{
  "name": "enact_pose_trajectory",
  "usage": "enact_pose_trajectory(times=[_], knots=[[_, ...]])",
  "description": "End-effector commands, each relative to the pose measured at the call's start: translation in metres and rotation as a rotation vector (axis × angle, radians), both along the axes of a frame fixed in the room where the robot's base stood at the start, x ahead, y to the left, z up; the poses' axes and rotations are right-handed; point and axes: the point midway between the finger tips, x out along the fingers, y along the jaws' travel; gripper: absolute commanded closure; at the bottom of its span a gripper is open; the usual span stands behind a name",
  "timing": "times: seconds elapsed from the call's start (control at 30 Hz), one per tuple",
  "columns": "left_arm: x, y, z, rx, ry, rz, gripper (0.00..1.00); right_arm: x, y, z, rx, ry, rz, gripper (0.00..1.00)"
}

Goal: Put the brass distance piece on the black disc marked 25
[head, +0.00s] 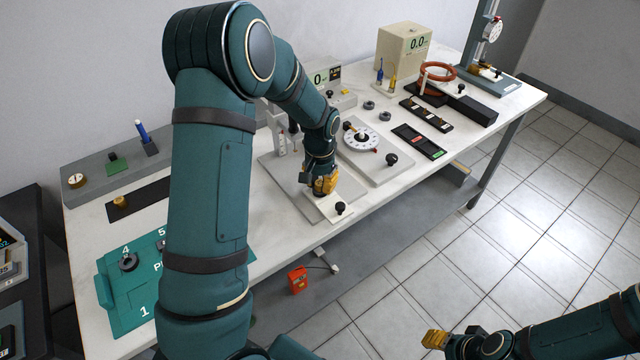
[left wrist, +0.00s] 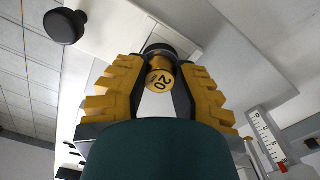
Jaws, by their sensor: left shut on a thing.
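My left gripper (head: 325,185) is low over the bench, above a pale plate with a black knob (head: 340,208). In the left wrist view its yellow fingers (left wrist: 160,88) are shut on the brass distance piece (left wrist: 160,76), whose end face reads 20. A dark round part (left wrist: 160,50) shows just beyond the brass piece; I cannot tell whether they touch. The brass piece is hidden by the fingers in the head view. I cannot read a 25 on any black disc. My right gripper (head: 435,340) is at the bottom right, away from the bench; its opening is unclear.
A round white dial (head: 361,137) on a plate stands right of my left gripper. A brass cylinder (head: 121,201) stands on a dark strip at left, near a green numbered board (head: 130,290).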

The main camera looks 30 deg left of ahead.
Motion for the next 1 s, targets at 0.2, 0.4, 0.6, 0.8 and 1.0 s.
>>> enact_pose_trajectory(times=[0.2, 0.4, 0.6, 0.8, 1.0], knots=[[0.000, 0.000, 0.000, 0.000, -0.002, 0.000, 1.00, 0.000, 0.000, 0.000, 0.000, -0.001, 0.000, 0.53], [0.000, 0.000, -0.002, 0.000, -0.001, 0.001, 0.46, 0.000, 0.000, -0.001, 0.000, -0.001, 0.000, 0.53], [0.000, 0.000, -0.002, 0.000, -0.002, 0.001, 0.46, 0.000, 0.000, -0.001, 0.000, -0.001, 0.000, 0.53], [0.001, 0.000, 0.005, 0.000, -0.003, 0.000, 0.46, 0.000, 0.000, 0.002, 0.000, 0.000, 0.000, 0.53], [0.001, 0.000, 0.039, 0.000, -0.006, 0.001, 0.46, -0.001, 0.000, 0.010, 0.000, 0.003, 0.000, 0.53]])
